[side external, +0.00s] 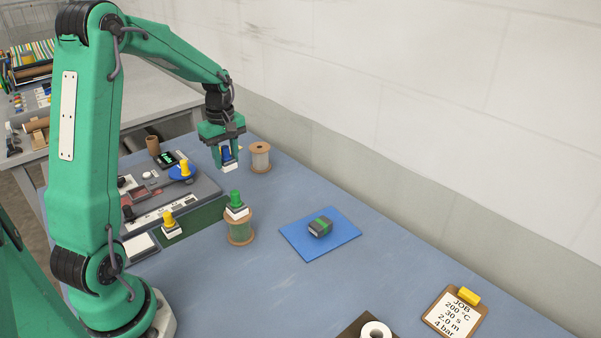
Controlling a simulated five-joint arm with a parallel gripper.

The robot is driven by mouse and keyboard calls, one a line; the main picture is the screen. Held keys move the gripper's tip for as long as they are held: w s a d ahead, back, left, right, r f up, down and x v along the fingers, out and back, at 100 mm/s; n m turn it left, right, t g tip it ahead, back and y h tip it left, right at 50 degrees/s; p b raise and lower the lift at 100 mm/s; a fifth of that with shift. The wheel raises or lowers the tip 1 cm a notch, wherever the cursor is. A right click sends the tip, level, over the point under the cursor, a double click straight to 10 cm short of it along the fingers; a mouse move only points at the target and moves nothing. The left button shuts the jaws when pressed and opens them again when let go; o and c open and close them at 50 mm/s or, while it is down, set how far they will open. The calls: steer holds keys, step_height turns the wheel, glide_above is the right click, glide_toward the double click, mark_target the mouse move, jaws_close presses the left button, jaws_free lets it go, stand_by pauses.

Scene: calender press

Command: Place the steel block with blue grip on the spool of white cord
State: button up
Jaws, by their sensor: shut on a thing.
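My gripper (226,157) is shut on the blue grip of the steel block (229,167). It holds the block upright in the air, with the pale steel part below the fingers. The spool of white cord (260,158) stands upright on the blue table, just right of my gripper in the picture. Its wooden top looks bare. The block and the spool look apart, but the height of the block above the table is hard to tell. The fingers hide part of the blue grip.
A block with a green grip (236,205) sits on a spool of green cord (240,232). A yellow-gripped block (169,224) stands by the press panel (205,187). A grey-green object (320,227) lies on a blue mat (297,241). A clipboard (448,316) lies front right.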

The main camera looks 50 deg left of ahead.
steer(key=w+d+r, duration=0.1)
steer(key=w+r, duration=0.2)
steer(key=w, duration=0.4)
steer(key=w+d+r, duration=0.1)
steer(key=w+r, duration=0.3)
steer(key=w, duration=0.4)
glide_above(260, 147)
step_height(260, 147, down, 6)
steer(key=shift+a+f, duration=0.15)
steer(key=shift+f, duration=0.1)
steer(key=shift+f, duration=2)
steer(key=shift+f, duration=0.1)
steer(key=o, duration=1)
steer(key=shift+o, duration=0.2)
